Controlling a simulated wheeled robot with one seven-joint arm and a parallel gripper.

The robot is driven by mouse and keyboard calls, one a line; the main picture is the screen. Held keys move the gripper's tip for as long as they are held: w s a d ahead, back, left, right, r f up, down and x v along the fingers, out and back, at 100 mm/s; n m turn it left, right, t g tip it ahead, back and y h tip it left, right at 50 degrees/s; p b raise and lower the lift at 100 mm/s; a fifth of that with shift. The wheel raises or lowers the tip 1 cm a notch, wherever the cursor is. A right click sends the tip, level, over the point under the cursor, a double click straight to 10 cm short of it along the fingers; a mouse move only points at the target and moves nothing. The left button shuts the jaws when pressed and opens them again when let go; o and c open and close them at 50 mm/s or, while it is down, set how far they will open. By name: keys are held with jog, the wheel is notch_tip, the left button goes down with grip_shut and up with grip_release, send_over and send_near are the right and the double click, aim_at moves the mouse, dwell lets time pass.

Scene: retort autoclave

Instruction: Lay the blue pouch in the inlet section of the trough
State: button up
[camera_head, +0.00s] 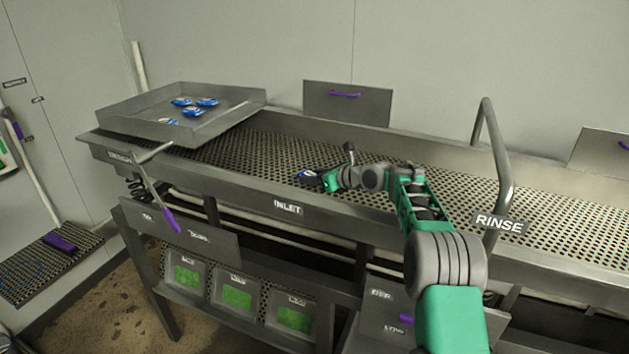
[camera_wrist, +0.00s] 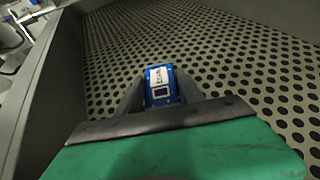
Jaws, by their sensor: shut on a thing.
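The blue pouch, with a white label, is between the fingers of my gripper (camera_wrist: 160,92) in the wrist view, and the pouch (camera_wrist: 161,78) shows just past the fingertips. In the head view the pouch (camera_head: 308,175) is at the tip of my gripper (camera_head: 322,178). My gripper is shut on it. It is over the perforated floor of the trough (camera_head: 260,158), behind the front wall and a little right of the INLET label (camera_head: 288,208). Whether the pouch touches the floor I cannot tell.
A metal tray (camera_head: 225,117) with several blue pouches (camera_head: 182,101) sits at the trough's left end. A bent metal pipe arch (camera_head: 497,160) stands to the right, by the RINSE label (camera_head: 500,223). The perforated floor around my gripper is clear.

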jog(key=shift+f+p, duration=0.35)
jog(key=shift+f, duration=1)
jog(key=o, duration=1.4)
jog(key=shift+f, duration=0.1)
jog(key=shift+c, duration=0.2)
jog(key=shift+s+d+r, duration=0.2)
jog(key=shift+s+d, duration=0.05)
jog(key=b+v, duration=0.3)
jog(key=v, duration=0.8)
jog(key=shift+s+d+r, duration=0.1)
jog(key=shift+s+r, duration=0.05)
